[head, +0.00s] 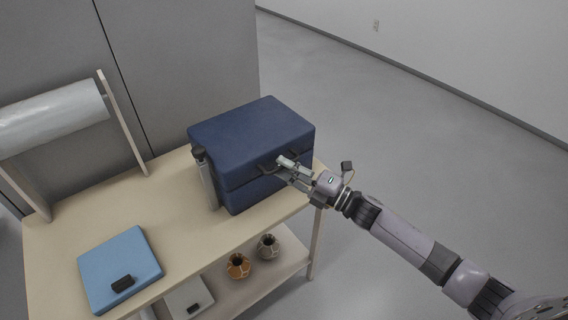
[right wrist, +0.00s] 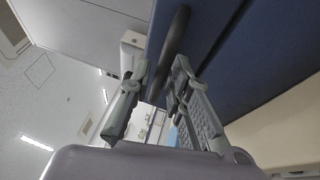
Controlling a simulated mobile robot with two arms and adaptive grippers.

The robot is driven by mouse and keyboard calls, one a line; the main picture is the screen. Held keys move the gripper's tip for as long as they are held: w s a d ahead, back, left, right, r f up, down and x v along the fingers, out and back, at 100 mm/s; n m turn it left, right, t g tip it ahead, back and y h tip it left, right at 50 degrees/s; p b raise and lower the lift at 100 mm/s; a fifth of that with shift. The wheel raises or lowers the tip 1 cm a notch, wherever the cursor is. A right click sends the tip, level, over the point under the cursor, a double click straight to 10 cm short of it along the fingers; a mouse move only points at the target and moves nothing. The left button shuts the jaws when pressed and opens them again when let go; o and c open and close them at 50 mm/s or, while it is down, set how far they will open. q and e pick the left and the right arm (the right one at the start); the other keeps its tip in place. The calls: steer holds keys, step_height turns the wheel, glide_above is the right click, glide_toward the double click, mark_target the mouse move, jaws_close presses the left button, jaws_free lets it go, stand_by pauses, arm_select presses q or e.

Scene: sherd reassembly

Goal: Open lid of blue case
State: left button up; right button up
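The blue case (head: 250,128) stands at the right end of the wooden table with its lid down. A dark handle (head: 267,168) shows on its front face. My right gripper (head: 284,165) is at that front face, by the handle. In the right wrist view, the gripper (right wrist: 158,85) has its two fingers apart, with the dark handle (right wrist: 168,45) running between the fingertips. I cannot tell whether either finger touches it. The blue case side (right wrist: 245,50) fills the right of that view. My left gripper is not in view.
A grey upright cylinder (head: 205,178) stands against the case's left side. A light-blue flat case (head: 125,262) lies at the table's front left. A roll (head: 50,118) hangs on a stand behind. Orange (head: 238,266) and grey (head: 268,247) pots sit on the lower shelf.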

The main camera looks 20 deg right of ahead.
steer(key=shift+w+a, duration=0.25)
steer(key=shift+a, duration=0.05)
steer(key=shift+c, duration=0.2)
jaws_close()
stand_by(0.4)
